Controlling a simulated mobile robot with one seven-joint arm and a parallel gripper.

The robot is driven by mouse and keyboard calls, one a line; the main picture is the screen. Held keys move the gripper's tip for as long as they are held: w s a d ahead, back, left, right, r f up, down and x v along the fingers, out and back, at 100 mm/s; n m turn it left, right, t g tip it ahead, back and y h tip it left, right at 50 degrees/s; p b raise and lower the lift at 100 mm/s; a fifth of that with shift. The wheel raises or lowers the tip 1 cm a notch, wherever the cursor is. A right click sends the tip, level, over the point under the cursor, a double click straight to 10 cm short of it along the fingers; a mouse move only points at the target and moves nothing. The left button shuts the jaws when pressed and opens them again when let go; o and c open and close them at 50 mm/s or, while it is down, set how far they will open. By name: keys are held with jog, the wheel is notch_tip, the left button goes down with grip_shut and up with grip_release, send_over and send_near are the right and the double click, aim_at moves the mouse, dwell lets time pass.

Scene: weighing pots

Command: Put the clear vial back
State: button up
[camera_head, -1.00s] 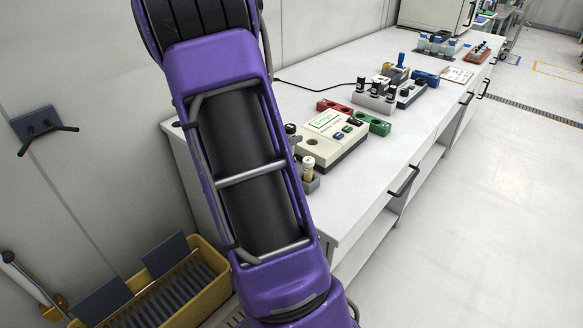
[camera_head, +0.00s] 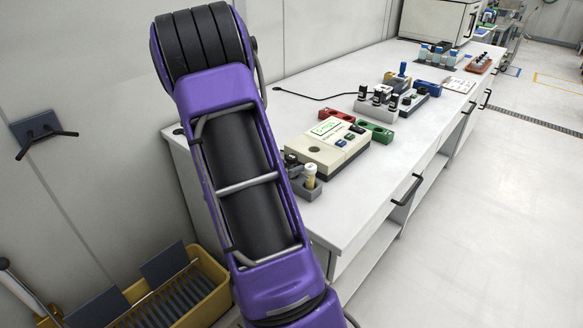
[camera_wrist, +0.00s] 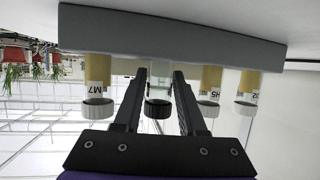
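In the wrist view, which is upside down, a clear vial (camera_wrist: 159,87) with a ribbed cap stands between the two fingers of my gripper (camera_wrist: 160,76). The fingers lie close along both its sides and look shut on it. Its lower end meets the grey rack (camera_wrist: 180,27); how deep it sits is hidden. In the head view my gripper is hidden by my purple arm. The rack (camera_head: 312,190) shows there on the near bench end, partly behind the arm.
Gold-labelled vials flank the clear one closely: M7 (camera_wrist: 97,72) on one side, H5 (camera_wrist: 211,77) and another (camera_wrist: 249,83) on the other. The cream weighing device (camera_head: 327,147) stands right behind the rack. A yellow bin (camera_head: 200,290) is at lower left. The bench front strip is clear.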

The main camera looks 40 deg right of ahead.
jog(key=shift+o, duration=1.3)
jog(key=shift+r, duration=0.1)
jog(key=shift+a+r, duration=0.2)
jog(key=p+v, duration=0.2)
jog(key=v, duration=0.9)
jog(key=shift+a, duration=0.25)
jog(key=shift+s, duration=0.1)
